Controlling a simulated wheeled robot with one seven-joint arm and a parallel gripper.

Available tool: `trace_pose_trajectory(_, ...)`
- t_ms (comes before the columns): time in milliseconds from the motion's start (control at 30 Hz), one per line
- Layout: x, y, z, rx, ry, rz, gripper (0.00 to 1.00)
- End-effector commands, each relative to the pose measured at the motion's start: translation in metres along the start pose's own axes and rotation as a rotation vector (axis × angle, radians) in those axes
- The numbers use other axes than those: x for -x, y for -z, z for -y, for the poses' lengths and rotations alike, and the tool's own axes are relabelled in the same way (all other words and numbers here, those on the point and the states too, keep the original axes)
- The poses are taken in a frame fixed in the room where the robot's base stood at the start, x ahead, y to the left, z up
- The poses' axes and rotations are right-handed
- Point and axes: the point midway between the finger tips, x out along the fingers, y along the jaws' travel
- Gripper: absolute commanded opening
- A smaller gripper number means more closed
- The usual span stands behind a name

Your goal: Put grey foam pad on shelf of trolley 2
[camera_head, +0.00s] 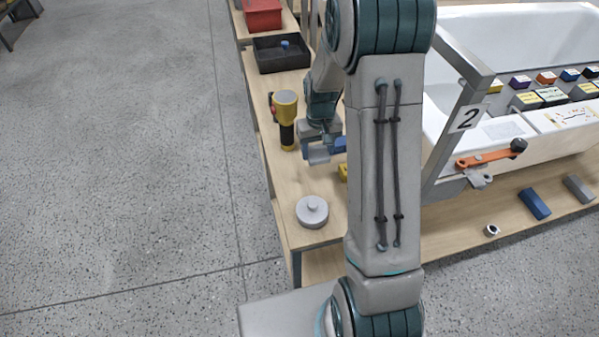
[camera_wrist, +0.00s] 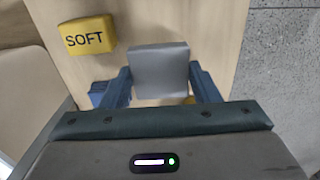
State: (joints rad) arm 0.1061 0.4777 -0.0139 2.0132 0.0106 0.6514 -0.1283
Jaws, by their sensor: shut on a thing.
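My gripper (camera_wrist: 163,75) is shut on a grey foam pad (camera_wrist: 160,68), with one blue finger at each side of it in the wrist view. In the head view my gripper (camera_head: 322,148) is over the wooden bench left of my arm, and the pad (camera_head: 318,156) shows partly at its fingers. I cannot tell if the pad touches the bench top.
A yellow block marked SOFT (camera_wrist: 88,38) and a blue piece (camera_wrist: 98,92) lie near the pad. The bench holds a yellow-black tool (camera_head: 286,120), a round grey lidded thing (camera_head: 312,211) and a black tray (camera_head: 280,54). The shelf holds a blue block (camera_head: 535,203) and a grey block (camera_head: 579,188).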

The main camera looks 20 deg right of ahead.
Motion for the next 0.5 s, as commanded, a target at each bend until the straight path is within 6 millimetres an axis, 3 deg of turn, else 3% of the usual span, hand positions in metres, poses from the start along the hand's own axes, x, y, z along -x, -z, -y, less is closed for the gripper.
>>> trace_pose_trajectory(33, -0.007, -0.002, 0.013, 0.005, 0.0, 0.004, 0.34)
trace_pose_trajectory(200, -0.025, -0.005, 0.042, 0.003, 0.0, 0.002, 0.34)
trace_pose_trajectory(500, -0.043, -0.007, 0.053, -0.002, 0.0, 0.002, 0.34)
